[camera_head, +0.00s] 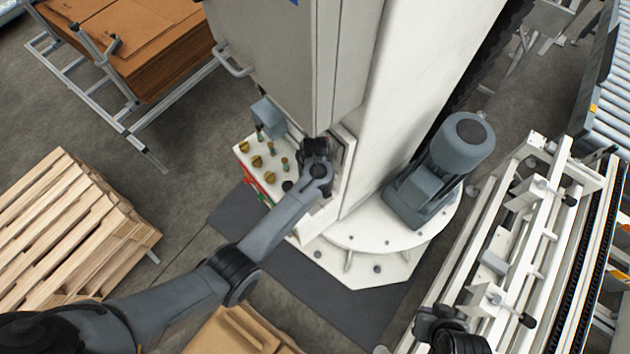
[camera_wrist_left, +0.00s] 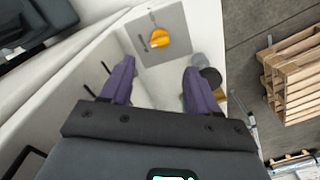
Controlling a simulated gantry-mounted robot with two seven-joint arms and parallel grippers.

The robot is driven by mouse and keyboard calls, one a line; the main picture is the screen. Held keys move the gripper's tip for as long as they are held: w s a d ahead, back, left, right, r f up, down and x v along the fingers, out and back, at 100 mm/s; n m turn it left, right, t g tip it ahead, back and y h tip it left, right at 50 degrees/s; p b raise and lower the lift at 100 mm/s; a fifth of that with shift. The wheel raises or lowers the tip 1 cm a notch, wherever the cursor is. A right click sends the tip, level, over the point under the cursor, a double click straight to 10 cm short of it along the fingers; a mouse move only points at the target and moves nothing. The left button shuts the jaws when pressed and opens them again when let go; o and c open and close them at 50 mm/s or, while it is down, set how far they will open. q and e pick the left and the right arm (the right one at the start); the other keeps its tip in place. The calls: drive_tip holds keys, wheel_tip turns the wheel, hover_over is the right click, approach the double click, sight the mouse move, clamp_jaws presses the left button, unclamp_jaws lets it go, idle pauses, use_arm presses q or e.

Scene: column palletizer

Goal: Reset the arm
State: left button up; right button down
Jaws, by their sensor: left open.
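My left arm reaches from the lower left of the head view to the side of the palletizer column (camera_head: 375,110). The left gripper (camera_head: 318,148) is close to the cabinet's lower edge, above a white control panel (camera_head: 262,165) with several small knobs. In the left wrist view the left gripper (camera_wrist_left: 157,72) is open, its two purple fingers apart with nothing between them. An orange-yellow rotary switch (camera_wrist_left: 158,38) on a grey square plate (camera_wrist_left: 176,22) lies beyond the fingertips, not touched. In the head view this switch cannot be made out. A dark part at the bottom right may be my right gripper (camera_head: 450,332); its fingers cannot be made out.
A stack of wooden pallets (camera_head: 60,230) stands at left, and brown cardboard sheets (camera_head: 140,45) lie on a rack at upper left. A grey motor (camera_head: 440,170) sits on the column base. A white conveyor frame (camera_head: 500,255) runs at right. A cardboard box (camera_head: 240,335) is at the bottom.

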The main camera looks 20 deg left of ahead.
use_arm(q)
drive_tip(key=s+a+r+m+t, duration=0.1)
drive_tip(key=s+a+m+t, duration=0.2)
drive_tip(key=s, duration=0.9)
drive_tip(key=s+a+r+m, duration=0.3)
drive_tip(key=s+r+m, duration=0.2)
drive_tip(key=s+r, duration=0.6)
drive_tip(key=shift+s, duration=1.2)
